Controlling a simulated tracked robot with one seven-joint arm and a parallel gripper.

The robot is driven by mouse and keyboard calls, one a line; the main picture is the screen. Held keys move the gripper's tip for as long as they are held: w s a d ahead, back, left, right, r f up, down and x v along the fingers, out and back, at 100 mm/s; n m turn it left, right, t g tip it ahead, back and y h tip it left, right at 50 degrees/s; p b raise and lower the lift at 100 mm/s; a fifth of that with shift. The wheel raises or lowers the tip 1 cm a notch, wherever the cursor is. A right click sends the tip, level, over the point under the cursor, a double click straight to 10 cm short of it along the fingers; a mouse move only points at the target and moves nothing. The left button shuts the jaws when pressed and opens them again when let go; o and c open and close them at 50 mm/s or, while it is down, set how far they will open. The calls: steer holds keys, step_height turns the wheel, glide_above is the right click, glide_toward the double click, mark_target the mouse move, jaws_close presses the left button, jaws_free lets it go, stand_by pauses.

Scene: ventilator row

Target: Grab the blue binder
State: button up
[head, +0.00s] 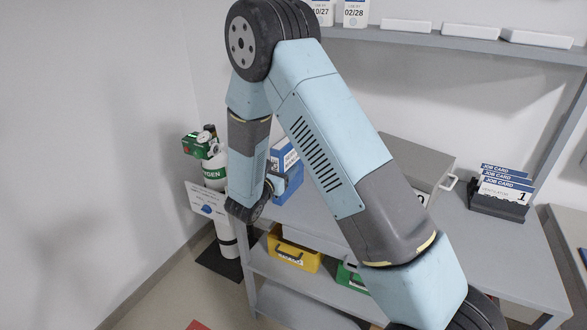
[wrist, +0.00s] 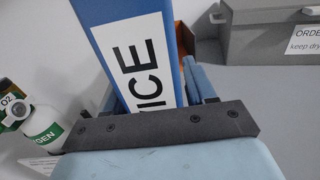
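The blue binder (head: 291,182) stands on the shelf unit's top, partly hidden behind my arm in the head view. In the wrist view the binder (wrist: 100,12) rises just beyond the dark bar of my gripper, its white label showing the letters "ICE". My gripper (head: 274,184) is close against the binder's near side in the head view. Pale blue parts, which look like my gripper's fingers, show low beside the binder in the wrist view. The binder's lower part and the fingertips are hidden, so I cannot tell whether they touch or grip it.
A green-and-white oxygen cylinder (head: 215,172) stands left of the shelf unit. A grey box (head: 415,160) is right of the binder. A job card holder (head: 498,204) sits farther right. A yellow bin (head: 292,256) is on the lower shelf. The worktop between is clear.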

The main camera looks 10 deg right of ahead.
jaws_close()
stand_by(0.5)
